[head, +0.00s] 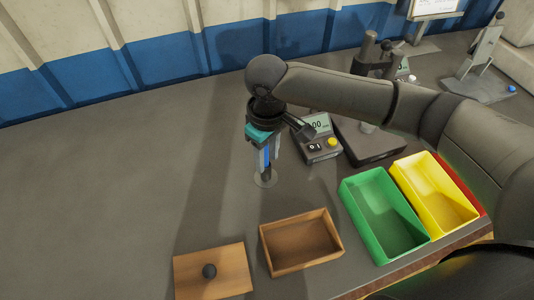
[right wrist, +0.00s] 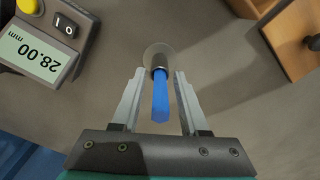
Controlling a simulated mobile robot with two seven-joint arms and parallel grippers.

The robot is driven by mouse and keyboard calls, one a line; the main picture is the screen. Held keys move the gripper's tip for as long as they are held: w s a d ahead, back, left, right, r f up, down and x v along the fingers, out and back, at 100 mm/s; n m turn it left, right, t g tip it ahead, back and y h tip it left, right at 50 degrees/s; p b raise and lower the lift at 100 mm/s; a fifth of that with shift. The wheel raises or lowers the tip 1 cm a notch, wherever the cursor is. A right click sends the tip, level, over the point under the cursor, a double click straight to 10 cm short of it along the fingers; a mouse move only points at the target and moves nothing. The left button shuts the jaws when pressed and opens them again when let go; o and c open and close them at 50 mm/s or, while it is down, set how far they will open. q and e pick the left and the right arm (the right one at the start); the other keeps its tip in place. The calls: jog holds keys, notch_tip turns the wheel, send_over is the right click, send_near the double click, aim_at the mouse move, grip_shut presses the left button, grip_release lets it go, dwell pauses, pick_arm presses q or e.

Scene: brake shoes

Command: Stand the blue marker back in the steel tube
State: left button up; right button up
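The blue marker (right wrist: 161,102) is upright between the two fingers of my right gripper (right wrist: 159,74) in the right wrist view, with a gap on each side. Its lower end meets the steel tube (right wrist: 158,71), and it looks to be standing in the tube. How deep it sits is hard to tell. The tube's round base (right wrist: 156,52) rests on the bench. In the head view my right gripper (head: 265,163) points down around the marker (head: 265,158), above the base (head: 265,180). My left gripper is not in view.
A gauge with a display (head: 318,124) stands close to the right of the gripper. A wooden tray (head: 266,262), a wooden board with a dark knob (head: 232,283), a green bin (head: 352,203) and a yellow bin (head: 472,213) line the front. The bench's left side is clear.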

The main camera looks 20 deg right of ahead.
dwell(0.3)
jog(key=shift+f+b, duration=0.1)
jog(key=shift+b, duration=0.25)
jog(key=shift+f+b, duration=0.1)
jog(key=shift+b, duration=0.8)
notch_tip(320, 180, up, 16)
jog(key=a+p, duration=0.1)
jog(key=p, duration=0.4)
jog(key=shift+f, duration=0.15)
